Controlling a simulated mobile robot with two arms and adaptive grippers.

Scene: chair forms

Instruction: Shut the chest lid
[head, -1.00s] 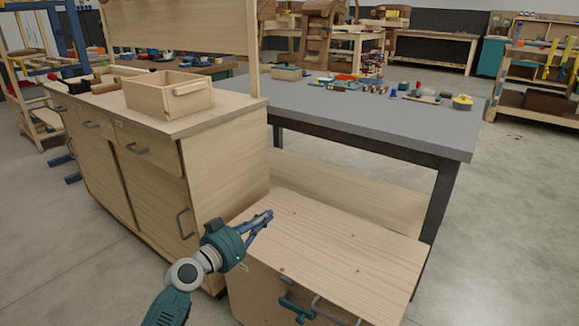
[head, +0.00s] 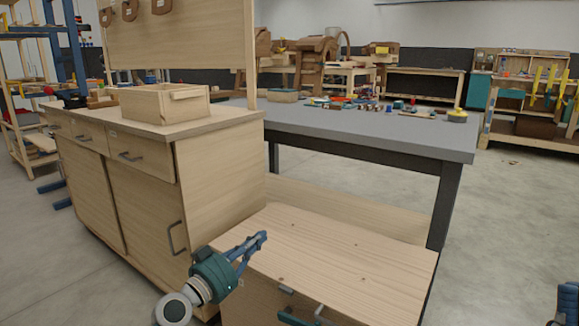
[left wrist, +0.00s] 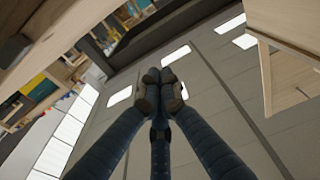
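A low wooden chest (head: 330,262) stands in the foreground, with a flat planked top facing up. Metal fittings (head: 318,312) show on its front, cut by the bottom edge. A pale board (head: 350,207) lies behind it; I cannot tell whether this belongs to the chest. My left gripper (head: 262,237) is over the chest's left part, its fingers close together; I cannot tell whether it touches the top. In the left wrist view, its fingertips (left wrist: 160,88) meet with nothing seen between them. A teal and dark part (head: 568,300) at the lower right may be my right gripper.
A wooden cabinet (head: 220,175) with drawers stands directly left of the chest, an open wooden box (head: 150,106) on top. A grey workbench (head: 370,132) with dark legs stands behind, with small items on it. The floor (head: 500,235) at right is clear.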

